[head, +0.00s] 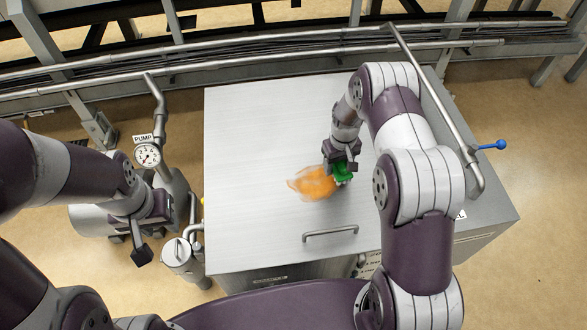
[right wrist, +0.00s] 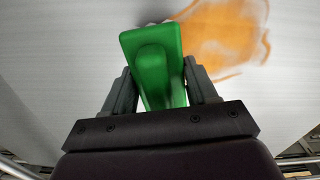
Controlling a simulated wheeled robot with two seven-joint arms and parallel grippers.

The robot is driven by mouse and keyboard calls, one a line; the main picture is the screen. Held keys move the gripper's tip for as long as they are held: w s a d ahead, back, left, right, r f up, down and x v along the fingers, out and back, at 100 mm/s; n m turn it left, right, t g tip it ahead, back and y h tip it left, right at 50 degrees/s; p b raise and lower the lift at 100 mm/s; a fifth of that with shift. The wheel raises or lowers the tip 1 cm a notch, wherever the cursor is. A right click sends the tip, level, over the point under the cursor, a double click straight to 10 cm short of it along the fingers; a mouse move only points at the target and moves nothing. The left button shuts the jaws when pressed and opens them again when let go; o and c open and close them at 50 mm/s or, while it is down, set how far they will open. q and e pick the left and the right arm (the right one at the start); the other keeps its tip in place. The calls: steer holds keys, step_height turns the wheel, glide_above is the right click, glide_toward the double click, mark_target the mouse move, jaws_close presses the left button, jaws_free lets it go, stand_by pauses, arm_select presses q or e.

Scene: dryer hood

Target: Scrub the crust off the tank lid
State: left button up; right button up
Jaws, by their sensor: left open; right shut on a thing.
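The tank lid (head: 260,130) is a flat grey metal top with a bar handle (head: 330,233) near its front edge. An orange crust patch (head: 311,183) lies on it around the middle. My right gripper (head: 343,163) is shut on a green scrubbing brush (head: 344,174), at the right edge of the crust. In the right wrist view the green brush (right wrist: 152,68) sits between the fingers, and the crust (right wrist: 228,35) shows beyond it to the right. The bristles are mostly hidden. My left gripper (head: 140,243) is open and empty, left of the tank, away from the lid.
A pump with a round gauge (head: 147,156) and a small metal canister (head: 178,251) stand left of the tank. A pipe with a blue-knobbed lever (head: 492,145) runs along the right side. Rails (head: 270,45) pass behind. The lid's left part is clear.

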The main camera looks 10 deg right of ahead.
steer(key=shift+s+a+r+p, duration=0.15)
steer(key=shift+r+p, duration=0.15)
steer(key=shift+r, duration=0.25)
steer(key=shift+a+r+p, duration=0.1)
steer(key=shift+r+p, duration=0.15)
steer(key=shift+r, duration=0.25)
step_height(320, 180, up, 2)
steer(key=shift+d+r+p, duration=0.1)
steer(key=shift+d+p, duration=0.05)
steer(key=shift+p, duration=0.7)
steer(key=shift+r+p, duration=0.55)
steer(key=shift+r, duration=0.2)
